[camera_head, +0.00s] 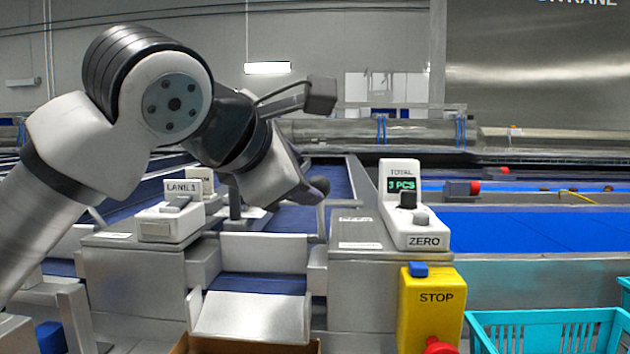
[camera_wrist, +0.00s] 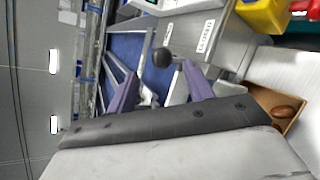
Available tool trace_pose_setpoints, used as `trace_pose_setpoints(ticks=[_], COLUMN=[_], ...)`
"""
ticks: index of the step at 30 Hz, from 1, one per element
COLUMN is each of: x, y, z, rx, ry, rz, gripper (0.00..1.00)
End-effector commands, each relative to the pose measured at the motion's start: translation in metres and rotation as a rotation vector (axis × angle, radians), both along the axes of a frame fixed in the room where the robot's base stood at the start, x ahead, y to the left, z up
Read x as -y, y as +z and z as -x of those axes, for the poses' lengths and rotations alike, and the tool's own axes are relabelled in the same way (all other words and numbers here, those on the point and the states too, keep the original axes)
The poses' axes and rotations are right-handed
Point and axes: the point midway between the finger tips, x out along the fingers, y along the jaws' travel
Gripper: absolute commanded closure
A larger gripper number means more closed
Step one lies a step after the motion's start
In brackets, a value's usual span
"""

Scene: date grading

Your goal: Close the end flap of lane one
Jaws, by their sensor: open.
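The lane label "LANE 1" (camera_head: 182,187) stands on a white switch box left of the lane end. A grey metal flap plate (camera_head: 262,252) spans the lane end, with a strip of blue belt showing below it. A dark round knob on a stalk (camera_wrist: 162,57) shows in the wrist view, lined up between and just beyond my fingertips. My gripper (camera_head: 314,190) is above the right side of the lane end; its purple fingers (camera_wrist: 160,76) are apart, holding nothing. I cannot tell whether either finger touches the knob.
A sloping metal chute (camera_head: 250,316) leads down to a cardboard box (camera_head: 215,346); a brown date (camera_wrist: 284,112) lies in it. Right of the lane stand a counter reading 3 PCS (camera_head: 401,205), a yellow STOP box (camera_head: 424,312) and a turquoise crate (camera_head: 545,318).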

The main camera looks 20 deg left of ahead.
Motion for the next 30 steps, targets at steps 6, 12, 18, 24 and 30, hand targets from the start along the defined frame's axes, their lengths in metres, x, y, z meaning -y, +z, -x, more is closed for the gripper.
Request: trace_pose_setpoints(ticks=[6,12,18,24,30], x=[-0.007,-0.009,-0.009,-0.009,-0.009], y=[0.015,0.02,0.02,0.02,0.02], z=[0.034,0.046,0.046,0.046,0.046], rx=[0.0,0.0,0.0,0.0,0.0], ry=[0.002,0.0,0.0,0.0,0.0], rz=[0.0,0.001,0.001,0.001,0.001], gripper=[0.48,0.48,0.48,0.48,0.48])
